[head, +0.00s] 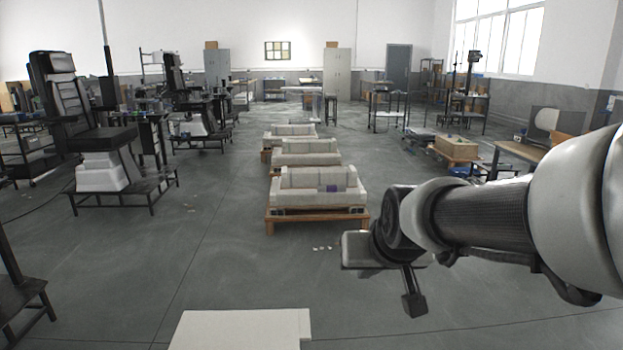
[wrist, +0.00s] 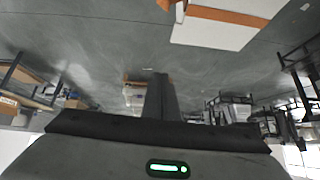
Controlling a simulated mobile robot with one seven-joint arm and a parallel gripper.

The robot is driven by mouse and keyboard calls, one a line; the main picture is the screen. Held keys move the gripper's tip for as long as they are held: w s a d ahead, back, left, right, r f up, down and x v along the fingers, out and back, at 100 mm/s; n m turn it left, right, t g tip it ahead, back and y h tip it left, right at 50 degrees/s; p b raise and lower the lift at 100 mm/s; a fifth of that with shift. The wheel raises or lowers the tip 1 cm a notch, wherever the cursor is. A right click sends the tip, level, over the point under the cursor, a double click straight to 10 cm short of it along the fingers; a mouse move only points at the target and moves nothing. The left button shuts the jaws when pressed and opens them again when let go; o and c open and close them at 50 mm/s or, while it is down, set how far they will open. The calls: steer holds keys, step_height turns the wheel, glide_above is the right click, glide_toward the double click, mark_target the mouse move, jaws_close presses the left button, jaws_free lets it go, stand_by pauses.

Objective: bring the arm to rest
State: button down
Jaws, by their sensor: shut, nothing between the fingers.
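My arm reaches in from the right edge of the head view, stretched out over the floor and bent at the wrist. My gripper (head: 413,303) hangs down at its end, in front of and to the right of the nearest white sofa. In the wrist view my gripper (wrist: 160,98) shows with its dark fingers together. It is shut, and nothing shows between or touching the fingers.
White sofas (head: 318,188) stand in a row on wooden pallets (head: 290,228). Black chairs on stands (head: 95,135) are at left. A workbench (head: 520,152) is at right. A white flat-topped thing (head: 240,330) is at the near edge. Open floor (head: 200,260) lies left of my gripper.

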steer(key=s+d+g, duration=0.1)
steer(key=s+d, duration=0.1)
steer(key=s, duration=0.7)
steer(key=s+d+g, duration=0.1)
steer(key=s+d, duration=0.1)
steer(key=s, duration=0.8)
step_height(320, 180, up, 25)
steer(key=p, duration=2.4)
steer(key=shift+h, duration=0.4)
steer(key=shift+f, duration=0.1)
steer(key=shift+a, duration=0.1)
